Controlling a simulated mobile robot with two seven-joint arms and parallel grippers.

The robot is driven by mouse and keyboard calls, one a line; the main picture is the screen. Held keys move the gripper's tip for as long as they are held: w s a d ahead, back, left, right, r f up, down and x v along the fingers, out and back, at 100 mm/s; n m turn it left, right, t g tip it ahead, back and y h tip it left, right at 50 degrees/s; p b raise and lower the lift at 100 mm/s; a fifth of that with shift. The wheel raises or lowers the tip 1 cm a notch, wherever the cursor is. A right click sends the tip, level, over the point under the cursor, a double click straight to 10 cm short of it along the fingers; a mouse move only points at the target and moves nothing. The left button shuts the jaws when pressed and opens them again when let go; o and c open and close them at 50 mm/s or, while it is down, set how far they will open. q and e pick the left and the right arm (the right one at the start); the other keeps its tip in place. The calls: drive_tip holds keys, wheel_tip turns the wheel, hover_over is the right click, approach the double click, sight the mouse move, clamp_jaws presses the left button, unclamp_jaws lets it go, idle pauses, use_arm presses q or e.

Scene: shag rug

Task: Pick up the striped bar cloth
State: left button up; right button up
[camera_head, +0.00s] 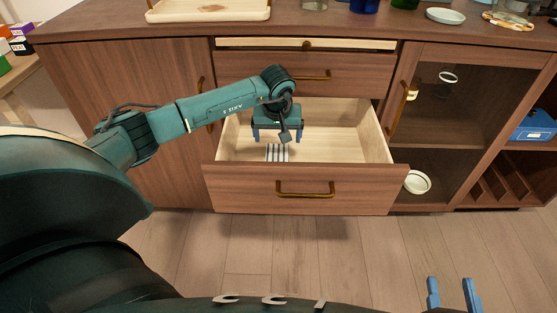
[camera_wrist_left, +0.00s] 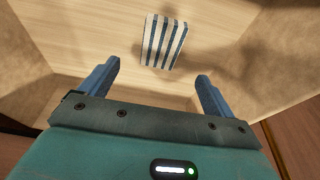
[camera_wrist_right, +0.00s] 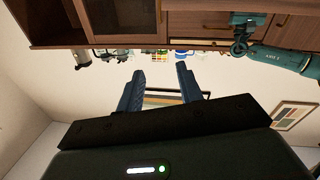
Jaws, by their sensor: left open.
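The striped bar cloth (camera_head: 277,153), blue and white and folded, lies on the floor of the open drawer (camera_head: 345,145), near its front panel. In the left wrist view the cloth (camera_wrist_left: 164,42) is in full sight, beyond the fingertips and midway between them. My left gripper (camera_head: 277,138) is over the drawer, pointing down, open and empty, apart from the cloth. Its two blue fingers (camera_wrist_left: 158,70) stand wide apart in the left wrist view. My right gripper (camera_head: 453,283) is low at the right, away from the cabinet, with its fingers apart and nothing between them.
The drawer's side walls and front panel (camera_head: 250,187) enclose the left gripper's space. A shallow drawer (camera_head: 340,44) above is slightly open. A wooden tray (camera_head: 208,10) and a dish (camera_head: 445,16) stand on the cabinet top. The rest of the drawer is bare.

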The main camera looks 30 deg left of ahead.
use_arm(q)
hover_over(277, 154)
drive_tip(key=s+d, duration=0.1)
wheel_tip(277, 154, down, 4)
drive_tip(key=shift+s+d+f+b, duration=0.1)
drive_tip(key=shift+s+b, duration=0.05)
drive_tip(key=shift+b, duration=0.3)
drive_tip(key=b+x, duration=0.1)
drive_tip(key=x, duration=0.2)
drive_tip(key=shift+f+b, duration=0.3)
drive_tip(key=shift+b, duration=0.1)
drive_tip(key=shift+f, duration=0.55)
use_arm(e)
drive_tip(key=shift+a+t+y, duration=0.4)
drive_tip(key=shift+a+y, duration=0.05)
drive_tip(key=shift+y, duration=0.05)
use_arm(q)
drive_tip(key=shift+c, duration=0.2)
drive_tip(key=c, duration=1)
drive_tip(key=shift+r, duration=0.1)
drive_tip(key=shift+c, duration=0.2)
use_arm(e)
drive_tip(key=shift+r, duration=0.1)
